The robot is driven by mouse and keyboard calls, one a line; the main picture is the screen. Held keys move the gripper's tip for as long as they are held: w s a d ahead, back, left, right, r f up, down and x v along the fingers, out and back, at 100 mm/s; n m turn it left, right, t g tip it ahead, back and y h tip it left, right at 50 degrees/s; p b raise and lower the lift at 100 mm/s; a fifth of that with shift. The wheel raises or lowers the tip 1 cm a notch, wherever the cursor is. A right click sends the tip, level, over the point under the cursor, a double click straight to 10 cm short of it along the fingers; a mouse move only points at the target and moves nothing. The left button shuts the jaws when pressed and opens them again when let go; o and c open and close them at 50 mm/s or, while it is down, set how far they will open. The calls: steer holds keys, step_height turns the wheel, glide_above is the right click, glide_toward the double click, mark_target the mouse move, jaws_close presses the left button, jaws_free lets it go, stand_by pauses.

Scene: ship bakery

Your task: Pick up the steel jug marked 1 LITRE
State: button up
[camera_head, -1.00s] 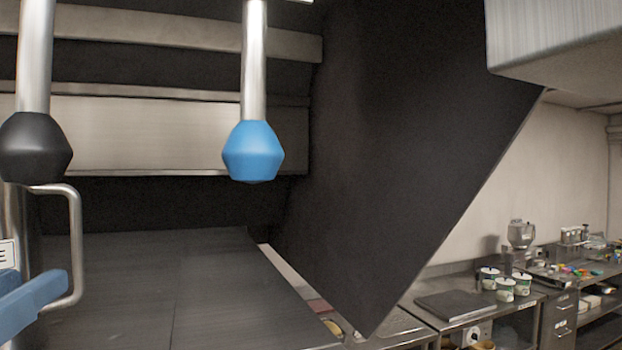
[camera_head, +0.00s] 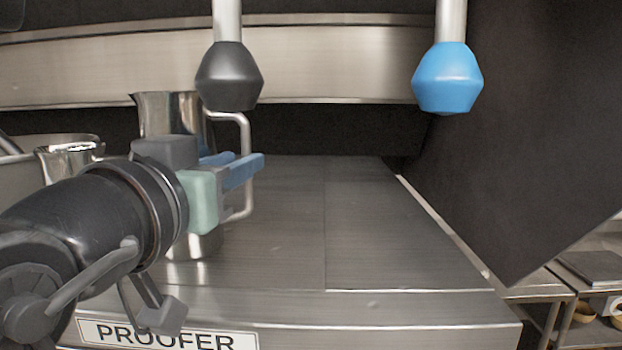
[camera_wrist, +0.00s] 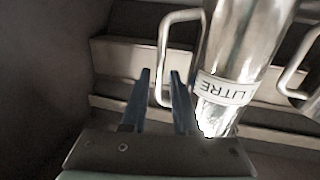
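The steel jug (camera_head: 168,112) stands upright on the steel top at the left in the head view, partly hidden behind my arm and gripper. In the wrist view the jug (camera_wrist: 243,50) shows a white label reading "LITRE"; the numeral is not readable. Its looped handle (camera_head: 247,190) points right in the head view. My gripper (camera_head: 245,168) is open, its two blue fingers apart at the handle. In the wrist view the handle's upright bar (camera_wrist: 161,75) appears between the fingertips of my gripper (camera_wrist: 160,72); I cannot tell whether they touch it.
A smaller steel vessel (camera_head: 68,160) and a large pan (camera_head: 18,172) stand left of the jug. Black (camera_head: 229,78) and blue (camera_head: 447,80) knobs on rods hang above. A dark slanted panel (camera_head: 540,130) bounds the right. The steel top (camera_head: 390,230) is clear right of the handle.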

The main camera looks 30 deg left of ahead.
mark_target(249, 204)
steer(key=x, duration=0.3)
steer(key=shift+w+a+f, duration=0.1)
steer(key=shift+w+f, duration=0.05)
steer(key=shift+w, duration=0.05)
steer(key=shift+s, duration=0.1)
jaws_close()
stand_by(1.1)
